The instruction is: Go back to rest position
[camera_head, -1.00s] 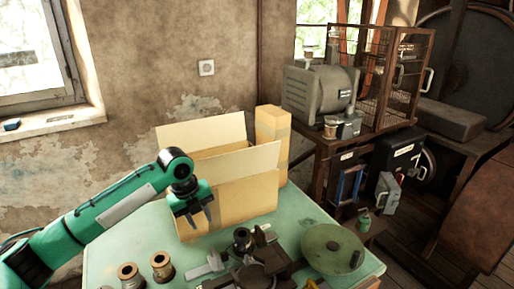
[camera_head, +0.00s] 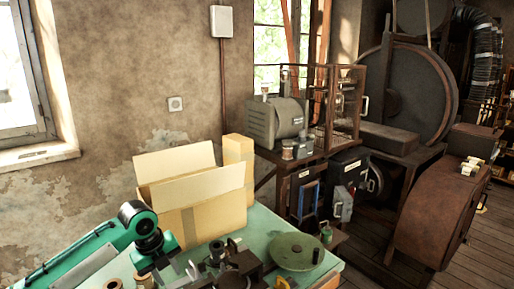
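My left arm comes in from the lower left. Its gripper (camera_head: 163,270) points down over the left part of the green workbench (camera_head: 262,222), in front of the open cardboard box (camera_head: 214,208). The fingers look parted with nothing between them, though they blend with the dark things behind. The lower end of the gripper is close to the picture's bottom edge. My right arm and gripper are not in view.
On the bench are a round green disc (camera_head: 297,252), a dark handwheel fixture (camera_head: 236,268) and a spool (camera_head: 112,284). A tall carton (camera_head: 238,152) stands behind the box. A shelf with a grey motor (camera_head: 276,121) stands to the right. Wooden floor shows at right.

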